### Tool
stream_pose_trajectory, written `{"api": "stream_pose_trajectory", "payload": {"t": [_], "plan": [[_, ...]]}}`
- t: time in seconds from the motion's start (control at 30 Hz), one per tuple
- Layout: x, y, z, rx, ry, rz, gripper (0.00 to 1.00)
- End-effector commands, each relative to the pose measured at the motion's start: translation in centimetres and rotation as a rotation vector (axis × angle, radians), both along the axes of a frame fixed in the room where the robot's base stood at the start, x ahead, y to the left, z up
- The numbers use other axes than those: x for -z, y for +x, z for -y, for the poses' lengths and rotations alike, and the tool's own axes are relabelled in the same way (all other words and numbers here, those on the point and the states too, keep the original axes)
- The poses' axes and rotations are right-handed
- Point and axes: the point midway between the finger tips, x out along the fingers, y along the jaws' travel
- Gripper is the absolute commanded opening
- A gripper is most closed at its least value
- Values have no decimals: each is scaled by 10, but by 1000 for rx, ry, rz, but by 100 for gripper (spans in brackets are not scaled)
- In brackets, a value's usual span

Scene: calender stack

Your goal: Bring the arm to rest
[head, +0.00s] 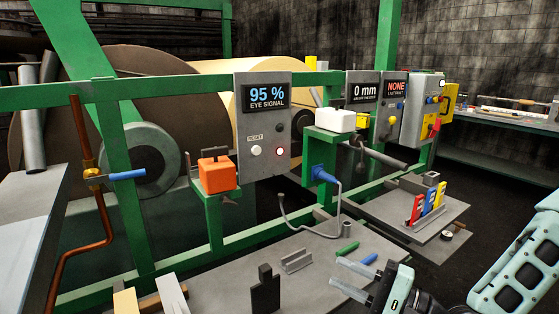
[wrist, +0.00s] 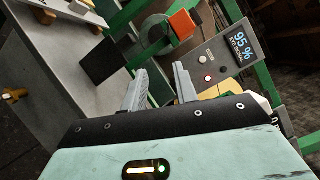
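My gripper (head: 354,280) is at the lower right of the head view, over the front edge of the grey bench. Its two pale fingers are spread apart with nothing visible between them. In the wrist view the same fingers (wrist: 160,88) point up the picture with a clear gap. My pale green arm (head: 520,262) comes in from the right edge of the head view.
The grey bench (head: 225,280) holds a black block (head: 265,290), a green pen-like piece (head: 347,248) and a blue one (head: 368,259). An orange block (head: 217,175) sits on a green post beside the "95 %" panel (head: 264,125). Coloured tags (head: 428,205) stand at right.

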Motion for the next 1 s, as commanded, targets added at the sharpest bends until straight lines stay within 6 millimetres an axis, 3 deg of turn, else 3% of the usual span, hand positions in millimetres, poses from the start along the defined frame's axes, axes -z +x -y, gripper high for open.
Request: {"api": "stream_pose_trajectory", "payload": {"t": [0.37, 0.57, 0.7, 0.87, 1.0], "plan": [[38, -16, -23, -137, -386, 58, 29], [64, -31, -28, -272, -725, 128, 29], [75, -46, -20, -419, -1052, 212, 29], [64, -68, -3, -603, -1396, 294, 29], [35, -95, 8, -763, -1606, 343, 29]]}}
